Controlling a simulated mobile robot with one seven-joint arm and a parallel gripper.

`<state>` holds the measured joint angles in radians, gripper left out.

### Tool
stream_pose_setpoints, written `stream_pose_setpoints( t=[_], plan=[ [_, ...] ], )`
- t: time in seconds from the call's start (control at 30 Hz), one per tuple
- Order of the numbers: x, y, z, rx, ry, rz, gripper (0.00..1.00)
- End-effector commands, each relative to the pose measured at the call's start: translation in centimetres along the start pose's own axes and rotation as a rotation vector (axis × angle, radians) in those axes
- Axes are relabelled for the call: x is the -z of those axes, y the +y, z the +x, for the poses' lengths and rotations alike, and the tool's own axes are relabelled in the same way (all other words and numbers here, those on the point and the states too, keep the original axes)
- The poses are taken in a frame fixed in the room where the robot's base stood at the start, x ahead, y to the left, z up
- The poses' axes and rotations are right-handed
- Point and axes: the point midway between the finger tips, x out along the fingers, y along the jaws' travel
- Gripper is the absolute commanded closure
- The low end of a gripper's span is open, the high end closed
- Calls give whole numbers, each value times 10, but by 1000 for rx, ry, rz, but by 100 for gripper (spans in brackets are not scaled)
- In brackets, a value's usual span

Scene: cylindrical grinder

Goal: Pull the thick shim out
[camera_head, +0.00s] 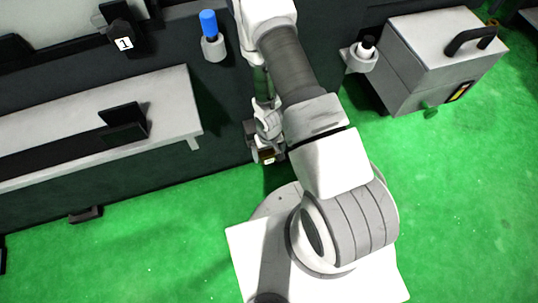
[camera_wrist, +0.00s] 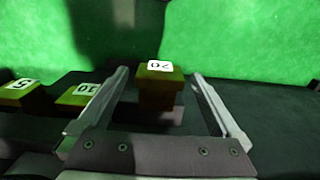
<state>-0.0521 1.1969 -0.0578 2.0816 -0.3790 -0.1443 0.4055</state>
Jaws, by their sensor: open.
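In the wrist view, a yellow-topped block (camera_wrist: 160,84) with a number label, possibly 20, stands between the two fingers of my gripper (camera_wrist: 160,76). The gripper is open, with one finger on each side and a gap visible on both sides. Two other labelled yellow blocks, one marked 30 (camera_wrist: 78,97) and one marked 5 (camera_wrist: 20,93), sit lower to the left. No shim is named on the labels, so I cannot tell which is the thick shim.
A pale machine table (camera_head: 165,100) lies to the left, with a dark block (camera_head: 124,122) on it. A blue-handled part (camera_head: 209,24) stands behind. A grey box with a black handle (camera_head: 440,55) is at upper right. Green floor (camera_head: 150,250) is open at front left.

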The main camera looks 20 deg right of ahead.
Motion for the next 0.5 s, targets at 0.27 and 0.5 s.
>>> stream_pose_setpoints(
  t=[0.27, 0.5],
  plan=[
    [1, 0, -74, 1, 3, 2, 0],
    [0, 0, -126, 1, 0, 1, 0]
  ],
)
